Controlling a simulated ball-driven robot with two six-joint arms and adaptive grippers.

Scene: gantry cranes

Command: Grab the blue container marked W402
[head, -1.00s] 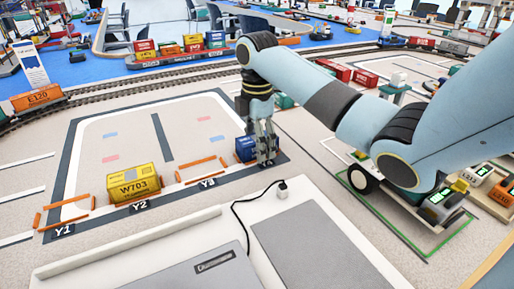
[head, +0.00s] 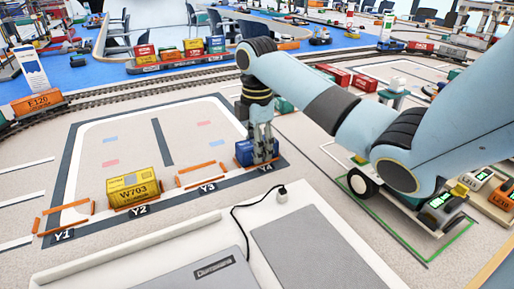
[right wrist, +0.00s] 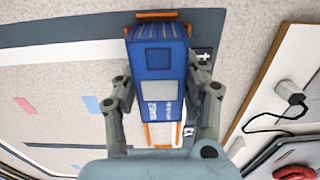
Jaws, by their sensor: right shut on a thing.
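The blue container (head: 243,153) stands in the slot marked Y4 at the right end of the row of yard slots. My right gripper (head: 263,152) comes down over it in the head view, partly hiding it. In the right wrist view the blue container (right wrist: 157,88) lies between the two fingers of my right gripper (right wrist: 160,95), one on each long side, and the gripper is shut on it. White lettering shows on its top, but I cannot read it surely. My left gripper is not in view.
A yellow container marked W703 (head: 133,188) stands in slot Y2. Orange rails (head: 203,171) edge the empty slot Y3. A white console (head: 190,250) with a black cable lies in front. Railway track (head: 150,90) and an orange E120 wagon (head: 38,103) are behind and left.

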